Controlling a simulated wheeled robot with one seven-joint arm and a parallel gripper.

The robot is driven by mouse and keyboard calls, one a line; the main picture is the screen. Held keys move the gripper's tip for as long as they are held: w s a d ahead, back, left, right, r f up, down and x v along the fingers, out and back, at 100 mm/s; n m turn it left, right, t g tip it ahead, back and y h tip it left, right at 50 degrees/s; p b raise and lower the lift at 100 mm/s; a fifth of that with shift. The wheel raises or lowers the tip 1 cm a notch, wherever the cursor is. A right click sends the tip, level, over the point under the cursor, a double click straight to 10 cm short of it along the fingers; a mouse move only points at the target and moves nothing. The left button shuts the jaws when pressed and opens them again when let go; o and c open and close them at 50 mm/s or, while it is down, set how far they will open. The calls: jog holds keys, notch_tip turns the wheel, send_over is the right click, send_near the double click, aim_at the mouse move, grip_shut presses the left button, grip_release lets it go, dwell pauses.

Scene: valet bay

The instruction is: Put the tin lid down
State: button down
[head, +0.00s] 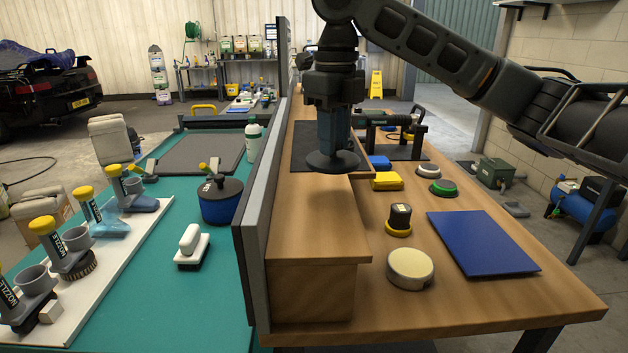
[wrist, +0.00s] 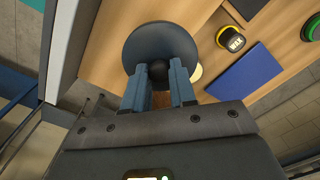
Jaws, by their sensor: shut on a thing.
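My gripper (head: 334,145) is shut on the knob of a dark round tin lid (head: 333,163). It holds the lid flat, knob up, over the wooden raised shelf at the left of the workbench. In the wrist view the lid (wrist: 160,42) fills the space beyond the fingers (wrist: 159,75), with the knob between them. I cannot tell how large the gap under the lid is. A round tin with a cream top (head: 410,264) stands on the workbench, nearer and lower right. Only an edge of the cream top (wrist: 196,74) shows past the lid in the wrist view.
A blue board (head: 482,242) lies on the workbench (head: 470,310). A grey divider (head: 258,220) separates the raised shelf (head: 318,240) from the green table (head: 190,300). The bench's front is clear.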

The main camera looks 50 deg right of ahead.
aim_at(315, 165)
jog(key=a+f, duration=0.1)
jog(key=a, duration=0.2)
jog(key=a+f, duration=0.1)
jog(key=shift+w+a+f, duration=0.15)
jog(key=shift+w+f, duration=0.2)
jog(key=shift+a+f, duration=0.1)
jog(key=shift+f, duration=1.9)
jog(key=shift+f, duration=0.2)
jog(key=c, duration=0.9)
grip_release()
jog(key=shift+r, duration=0.1)
notch_tip(315, 165, up, 12)
jog(key=shift+r+p, duration=0.15)
jog(key=shift+p, duration=0.15)
